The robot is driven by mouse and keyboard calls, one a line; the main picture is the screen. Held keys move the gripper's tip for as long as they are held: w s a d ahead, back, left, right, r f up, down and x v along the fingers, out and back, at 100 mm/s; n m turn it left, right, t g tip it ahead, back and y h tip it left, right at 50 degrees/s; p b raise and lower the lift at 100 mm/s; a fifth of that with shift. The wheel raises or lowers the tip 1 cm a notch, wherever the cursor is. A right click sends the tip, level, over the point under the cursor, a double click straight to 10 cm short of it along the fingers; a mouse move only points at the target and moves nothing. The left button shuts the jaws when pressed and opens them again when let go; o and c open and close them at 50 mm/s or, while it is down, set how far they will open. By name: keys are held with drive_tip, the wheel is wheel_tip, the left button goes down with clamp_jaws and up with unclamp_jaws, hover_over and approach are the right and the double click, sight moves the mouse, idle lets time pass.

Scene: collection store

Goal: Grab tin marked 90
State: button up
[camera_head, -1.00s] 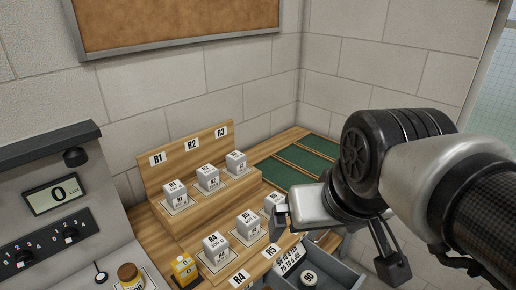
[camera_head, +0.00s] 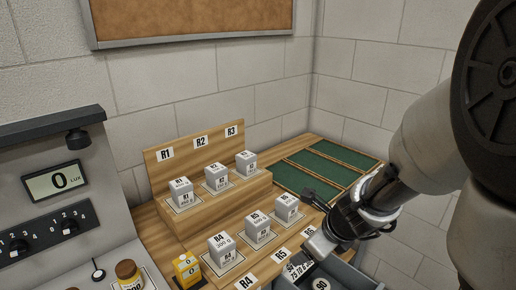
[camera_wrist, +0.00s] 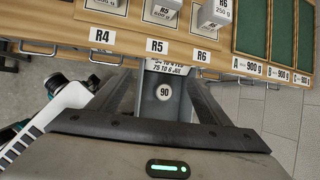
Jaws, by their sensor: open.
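The tin marked 90 (camera_wrist: 164,92) shows its round pale label in the wrist view, inside the open grey drawer (camera_wrist: 182,110). In the head view only the top of the tin (camera_head: 321,285) shows at the bottom edge. My gripper (camera_head: 318,220) is open and empty, above the drawer near the front of the bench. In the wrist view its two dark fingers (camera_wrist: 158,76) stand left and right of the tin, apart from it. Whether the fingertips are down at the tin's height I cannot tell.
Weight blocks stand on a wooden stepped rack (camera_head: 225,195) marked R1 to R6. Green trays (camera_head: 325,165) lie at the back right. A grey lux meter panel (camera_head: 60,200) stands left, with a yellow box (camera_head: 187,270) and a brown-capped jar (camera_head: 128,275) near it.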

sight(322, 287)
drive_tip(key=w+d+f+m+b, duration=0.1)
drive_tip(key=d+f+m+b, duration=0.1)
drive_tip(key=f, duration=0.5)
drive_tip(key=w+d+f+m+g+h+b, duration=0.1)
drive_tip(key=d+f+m+b, duration=0.1)
drive_tip(key=f+m+b, duration=0.2)
drive_tip(key=w+d+f+m+h+b, duration=0.1)
drive_tip(key=d+f+m+b, duration=0.1)
drive_tip(key=f, duration=0.8)
drive_tip(key=shift+d+m+b, duration=0.4)
drive_tip(key=shift+m+b, duration=0.2)
drive_tip(key=shift+b, duration=0.4)
drive_tip(key=b+x, duration=0.1)
drive_tip(key=x, duration=0.1)
drive_tip(key=b+x, duration=0.3)
drive_tip(key=shift+s+d+f, duration=0.1)
drive_tip(key=shift+d+f, duration=0.15)
drive_tip(key=shift+f, duration=0.2)
drive_tip(key=shift+c, duration=0.2)
drive_tip(key=c, duration=1.2)
drive_tip(key=shift+o, duration=0.2)
drive_tip(key=shift+r, duration=0.15)
